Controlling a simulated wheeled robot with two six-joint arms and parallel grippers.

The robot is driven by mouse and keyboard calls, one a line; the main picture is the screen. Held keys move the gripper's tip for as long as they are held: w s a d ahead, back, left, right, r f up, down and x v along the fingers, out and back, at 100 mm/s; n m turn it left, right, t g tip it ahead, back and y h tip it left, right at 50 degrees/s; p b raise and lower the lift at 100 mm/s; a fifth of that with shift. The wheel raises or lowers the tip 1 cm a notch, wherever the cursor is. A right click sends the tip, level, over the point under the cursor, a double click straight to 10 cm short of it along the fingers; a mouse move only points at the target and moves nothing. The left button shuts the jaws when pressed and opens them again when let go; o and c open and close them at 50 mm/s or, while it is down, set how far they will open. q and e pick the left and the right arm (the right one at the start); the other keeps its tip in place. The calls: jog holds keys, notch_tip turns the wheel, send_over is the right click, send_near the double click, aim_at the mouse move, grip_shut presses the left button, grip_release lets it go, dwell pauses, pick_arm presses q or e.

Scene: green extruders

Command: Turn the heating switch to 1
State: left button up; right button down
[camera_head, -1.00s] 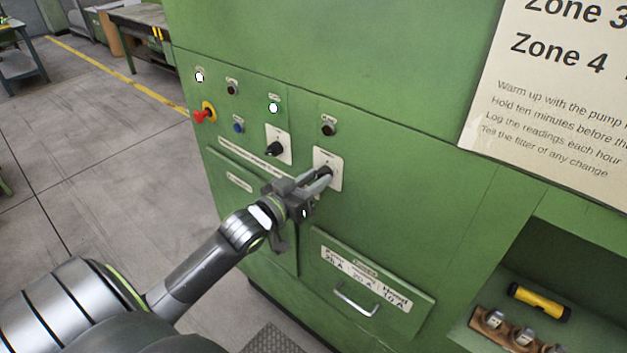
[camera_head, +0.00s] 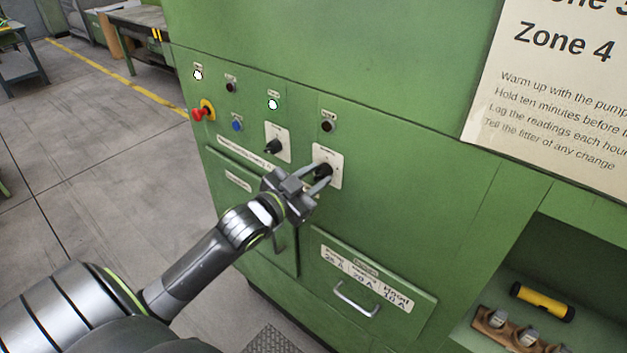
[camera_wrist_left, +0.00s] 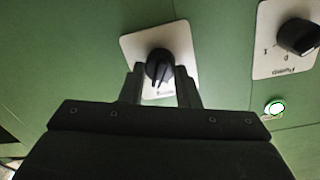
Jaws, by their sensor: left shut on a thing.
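The gripped rotary switch is a black knob (camera_head: 323,170) on a white plate (camera_head: 334,162) on the green cabinet front; its label is too small to read. My left gripper (camera_head: 318,181) has its two fingers on either side of this knob and is shut on it. In the left wrist view the knob (camera_wrist_left: 159,66) shows between the fingertips (camera_wrist_left: 160,88), with its pointer end toward the gripper. A second black knob (camera_head: 273,146) sits on its own plate to the left; in the wrist view its plate (camera_wrist_left: 272,58) reads like "Pump". My right gripper is not in view.
A red emergency button (camera_head: 199,113), a blue button (camera_head: 237,125) and lit white lamps (camera_head: 273,104) sit nearby. A fuse drawer with a handle (camera_head: 357,300) is below. A yellow torch (camera_head: 541,301) lies in the right recess.

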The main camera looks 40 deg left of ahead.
pick_arm(q)
jog(key=m+b, duration=0.1)
jog(key=m, duration=0.4)
jog(key=shift+f+b, duration=0.1)
jog(key=shift+b, duration=0.2)
jog(key=shift+m, duration=0.4)
jog(key=o, duration=1)
jog(key=shift+d, duration=0.1)
jog(key=shift+s, duration=0.5)
jog(key=shift+s+a+r+p, duration=0.15)
jog(key=shift+s+a+p, duration=0.25)
jog(key=shift+s, duration=2.35)
jog(key=shift+s+a+r+p, duration=0.2)
jog(key=shift+s+p, duration=0.3)
jog(key=shift+s, duration=2.2)
jog(key=shift+s+a+r+p, duration=0.15)
jog(key=shift+s+a+p, duration=0.25)
jog(key=shift+s, duration=2.35)
